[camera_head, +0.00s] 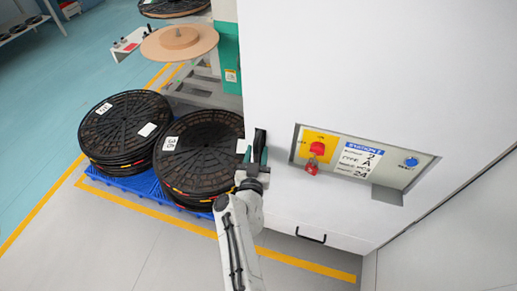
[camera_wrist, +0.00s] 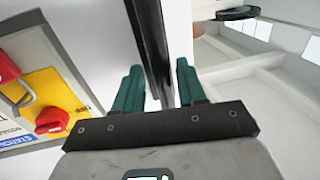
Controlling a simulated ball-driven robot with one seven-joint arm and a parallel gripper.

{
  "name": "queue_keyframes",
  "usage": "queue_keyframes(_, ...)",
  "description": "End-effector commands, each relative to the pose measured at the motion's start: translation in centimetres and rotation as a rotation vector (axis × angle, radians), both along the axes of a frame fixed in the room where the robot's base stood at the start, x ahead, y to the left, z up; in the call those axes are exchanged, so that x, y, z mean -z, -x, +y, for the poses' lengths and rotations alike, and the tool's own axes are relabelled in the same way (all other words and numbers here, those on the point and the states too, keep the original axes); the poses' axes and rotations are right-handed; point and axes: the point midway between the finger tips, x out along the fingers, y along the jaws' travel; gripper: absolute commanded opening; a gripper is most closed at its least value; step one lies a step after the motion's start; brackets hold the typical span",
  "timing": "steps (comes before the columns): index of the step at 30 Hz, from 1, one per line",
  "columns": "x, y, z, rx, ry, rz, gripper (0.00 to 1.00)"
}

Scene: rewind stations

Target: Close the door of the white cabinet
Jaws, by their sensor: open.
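The white cabinet (camera_head: 330,60) fills the upper right of the head view, with a control panel on its face. A dark upright handle (camera_head: 260,140) is at the left edge of that face. My gripper (camera_head: 253,165) is at this handle, low on the edge. In the wrist view my gripper (camera_wrist: 160,88) has its two green fingers apart, with a black upright bar (camera_wrist: 149,40) and a white panel edge between them. The fingers look apart from the bar, though contact is hard to judge. How far the door stands open cannot be told.
The control panel (camera_head: 420,172) has a red knob (camera_head: 317,148) and a blue button (camera_head: 411,162). Stacks of black reels (camera_head: 125,125) stand on a blue pallet (camera_head: 140,183) left of the cabinet. Grey floor (camera_head: 150,245) is free in front.

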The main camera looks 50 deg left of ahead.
Motion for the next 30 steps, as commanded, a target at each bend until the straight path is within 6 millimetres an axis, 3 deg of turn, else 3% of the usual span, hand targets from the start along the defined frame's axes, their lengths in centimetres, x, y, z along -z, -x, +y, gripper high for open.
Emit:
queue_keyframes(15,-0.2,5.6,-6.0,0.006,0.001,0.001,0.40)
queue_keyframes(30,0.0,6.4,-6.9,0.008,0.001,0.001,0.40)
